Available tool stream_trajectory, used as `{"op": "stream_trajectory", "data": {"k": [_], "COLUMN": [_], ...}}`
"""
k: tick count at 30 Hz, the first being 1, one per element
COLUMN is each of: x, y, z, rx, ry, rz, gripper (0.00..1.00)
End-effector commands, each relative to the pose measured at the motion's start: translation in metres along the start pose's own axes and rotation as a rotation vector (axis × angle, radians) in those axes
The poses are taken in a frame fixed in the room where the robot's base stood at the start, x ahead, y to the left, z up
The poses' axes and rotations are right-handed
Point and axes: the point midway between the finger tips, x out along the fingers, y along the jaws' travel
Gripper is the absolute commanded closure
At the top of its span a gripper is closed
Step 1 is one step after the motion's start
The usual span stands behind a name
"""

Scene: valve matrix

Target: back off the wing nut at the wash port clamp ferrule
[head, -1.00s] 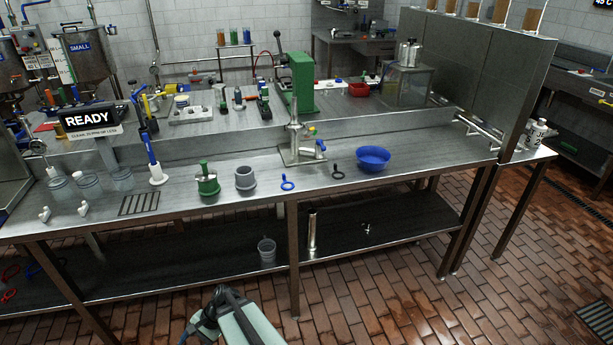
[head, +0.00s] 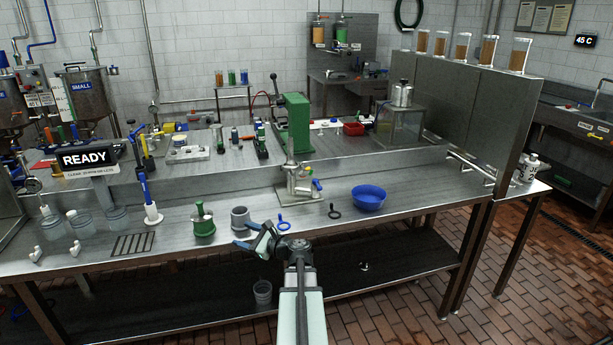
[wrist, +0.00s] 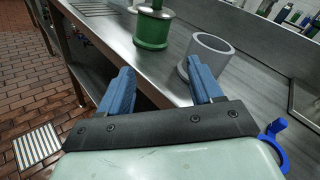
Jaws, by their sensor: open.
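A metal valve assembly (head: 297,184) stands upright on a plate near the middle of the bench, with small yellow, green and blue parts at its right side. I cannot tell which small part is the wing nut or the clamp ferrule at this size. My gripper (head: 252,236) is open and empty at the bench's front edge, left of and nearer than the assembly. In the wrist view its two blue fingers (wrist: 160,78) stand apart with nothing between them. The assembly is not in the wrist view.
A green pot (head: 203,226) and a grey cup (head: 240,217) stand just beyond my gripper. A blue ring tool (head: 284,225), a black ring tool (head: 334,211) and a blue bowl (head: 368,198) lie to the right. A green press (head: 297,125) stands behind.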

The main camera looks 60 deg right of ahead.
Motion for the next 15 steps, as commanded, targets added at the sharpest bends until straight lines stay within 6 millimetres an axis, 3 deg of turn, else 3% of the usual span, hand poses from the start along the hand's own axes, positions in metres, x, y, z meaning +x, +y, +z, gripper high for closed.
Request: {"op": "stream_trajectory", "data": {"k": [1,5,9,12,15], "x": [-0.01,-0.04,-0.085,-0.114,-0.134], "y": [-0.03,-0.098,-0.168,-0.203,-0.224], "z": [-0.002,-0.009,-0.013,-0.014,-0.015], "rx": [-0.01,-0.039,-0.064,-0.075,-0.08], "ry": [0.022,0.095,0.176,0.222,0.252], "rz": [-0.077,-0.279,-0.495,-0.614,-0.689], "gripper": [0.35,0.35,0.35,0.35,0.35]}}
